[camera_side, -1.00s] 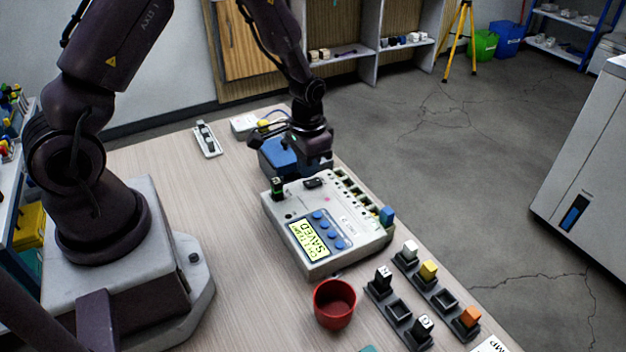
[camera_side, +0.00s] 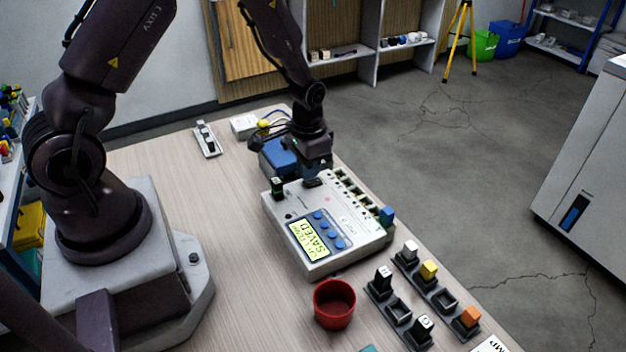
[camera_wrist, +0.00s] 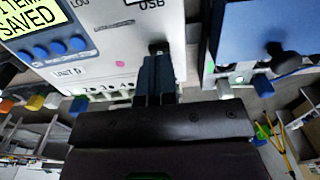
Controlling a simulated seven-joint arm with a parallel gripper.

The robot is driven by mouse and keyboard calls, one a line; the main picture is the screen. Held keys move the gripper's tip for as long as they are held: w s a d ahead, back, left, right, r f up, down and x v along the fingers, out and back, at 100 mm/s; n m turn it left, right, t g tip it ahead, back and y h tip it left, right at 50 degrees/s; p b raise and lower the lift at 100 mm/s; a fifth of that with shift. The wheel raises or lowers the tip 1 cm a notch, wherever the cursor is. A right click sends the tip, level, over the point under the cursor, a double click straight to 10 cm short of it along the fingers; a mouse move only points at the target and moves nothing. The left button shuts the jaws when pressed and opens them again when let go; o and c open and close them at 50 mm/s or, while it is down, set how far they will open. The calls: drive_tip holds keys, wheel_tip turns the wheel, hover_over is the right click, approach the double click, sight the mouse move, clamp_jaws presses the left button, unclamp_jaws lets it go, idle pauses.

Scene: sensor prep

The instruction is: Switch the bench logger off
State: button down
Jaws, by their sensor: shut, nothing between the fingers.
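The bench logger (camera_side: 290,212) is a pale box on the table with a lit display (camera_side: 308,243) reading "SAVED", several blue buttons and a row of numbered sockets. It also shows in the wrist view (camera_wrist: 115,58). A small black part, perhaps its switch (camera_side: 313,183), sits on its top near the far edge; in the wrist view the black part (camera_wrist: 158,46) is right at my fingertips. My gripper (camera_wrist: 158,60) is shut and empty, pointing down over that far edge. I cannot tell whether the fingertips touch the black part.
A blue-topped box (camera_side: 278,155) stands close behind the logger, beside my gripper. A green-and-black plug (camera_side: 277,188) stands up from the logger's left corner. A red cup (camera_side: 334,304) and racks of coloured blocks (camera_side: 447,302) are in front. The table's left middle is clear.

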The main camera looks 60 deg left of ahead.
sight(308, 183)
drive_tip(key=shift+f, duration=0.95)
idle(0.3)
drive_tip(key=shift+r, duration=3.5)
drive_tip(key=shift+s+d+n+g, duration=0.15)
drive_tip(key=shift+s+g, duration=0.1)
drive_tip(key=shift+s, duration=0.35)
drive_tip(key=shift+s+d+n+g, duration=0.15)
drive_tip(key=shift+s+g, duration=0.1)
drive_tip(key=shift+s, duration=0.3)
drive_tip(key=s+d+r+t, duration=0.3)
drive_tip(key=s+r, duration=0.4)
drive_tip(key=r, duration=0.4)
drive_tip(key=s+d+r+t, duration=0.3)
drive_tip(key=s+r, duration=0.4)
drive_tip(key=r, duration=0.5)
drive_tip(key=shift+d+t, duration=0.3)
drive_tip(key=shift+d, duration=0.05)
